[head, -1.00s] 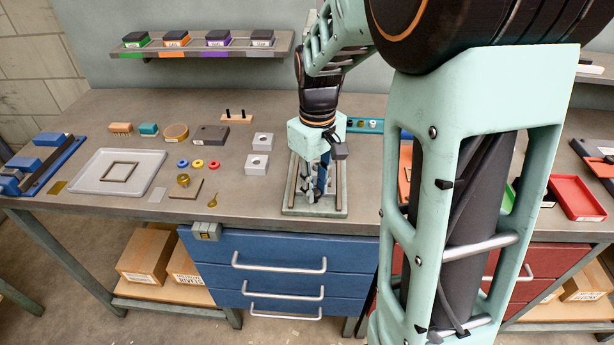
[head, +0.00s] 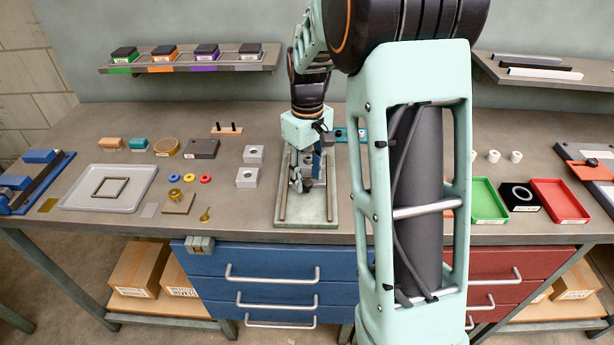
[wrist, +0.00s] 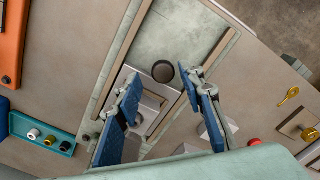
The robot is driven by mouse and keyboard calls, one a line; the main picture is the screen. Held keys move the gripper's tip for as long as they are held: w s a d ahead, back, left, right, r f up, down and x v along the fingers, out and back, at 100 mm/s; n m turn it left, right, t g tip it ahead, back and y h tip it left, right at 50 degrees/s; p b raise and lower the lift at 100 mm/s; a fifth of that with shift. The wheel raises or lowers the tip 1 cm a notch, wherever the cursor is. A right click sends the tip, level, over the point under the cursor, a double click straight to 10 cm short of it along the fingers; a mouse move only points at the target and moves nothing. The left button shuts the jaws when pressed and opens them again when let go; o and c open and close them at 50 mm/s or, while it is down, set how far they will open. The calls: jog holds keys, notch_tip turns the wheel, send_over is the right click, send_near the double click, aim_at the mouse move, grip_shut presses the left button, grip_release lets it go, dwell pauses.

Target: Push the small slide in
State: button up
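The fly press base (head: 306,215) is a pale green plate with two brown rails near the middle of the bench. It also shows in the wrist view (wrist: 190,32). The small slide (wrist: 150,104) is a grey block between the rails, with a dark round knob (wrist: 163,71) at its end. In the head view my gripper mostly hides the slide. My gripper (head: 303,182) is low over the base. In the wrist view its two blue-padded fingers (wrist: 160,90) are apart, one on each side of the slide and knob. I cannot tell whether they touch it.
Two grey blocks with holes (head: 247,178) stand left of the base. A teal rack (head: 346,135) is behind it to the right. A grey tray (head: 75,199) lies at the left, and green (head: 488,200) and red bins at the right.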

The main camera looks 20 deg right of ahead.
jog(key=shift+s+a, duration=0.1)
jog(key=shift+s, duration=0.15)
